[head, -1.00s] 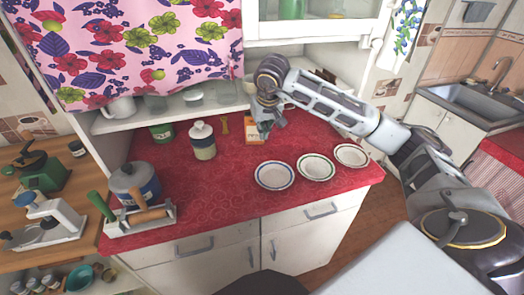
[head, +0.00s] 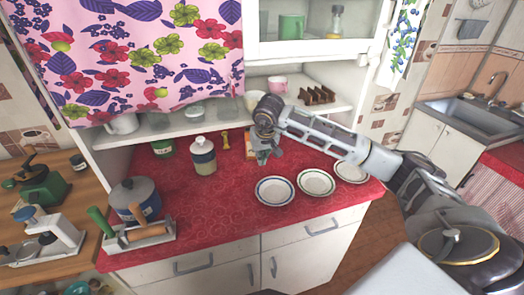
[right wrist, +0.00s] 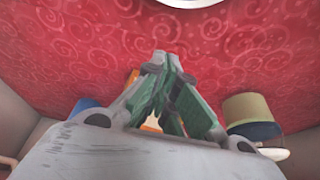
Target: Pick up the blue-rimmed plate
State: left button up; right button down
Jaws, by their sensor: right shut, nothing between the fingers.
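The blue-rimmed plate (head: 274,190) lies flat on the red counter and is the leftmost of three plates in a row. My right gripper (head: 262,156) is above the counter, behind that plate and apart from it. In the right wrist view its green-padded fingers (right wrist: 165,68) come together at the tips and hold nothing. A white plate edge (right wrist: 190,2) shows at the top of that view, but which plate it is cannot be told. My left gripper is not in view.
A green-rimmed plate (head: 315,183) and a third plate (head: 350,171), partly hidden by my right arm, stand to the right. A lidded jar (head: 203,157) and an orange box (head: 250,146) are behind. A blue pot (head: 135,200) stands left. The counter's middle is clear.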

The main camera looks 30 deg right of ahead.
jog(key=x, duration=0.3)
jog(key=shift+w+f, duration=0.1)
jog(key=shift+f, duration=0.2)
jog(key=shift+s+a+r+p, duration=0.1)
jog(key=shift+s+p, duration=0.2)
jog(key=shift+s, duration=0.25)
jog(key=shift+s+a+p, duration=0.15)
jog(key=shift+s, duration=0.55)
jog(key=shift+s+a+p, duration=0.15)
jog(key=shift+s+a, duration=0.05)
jog(key=shift+s, duration=0.45)
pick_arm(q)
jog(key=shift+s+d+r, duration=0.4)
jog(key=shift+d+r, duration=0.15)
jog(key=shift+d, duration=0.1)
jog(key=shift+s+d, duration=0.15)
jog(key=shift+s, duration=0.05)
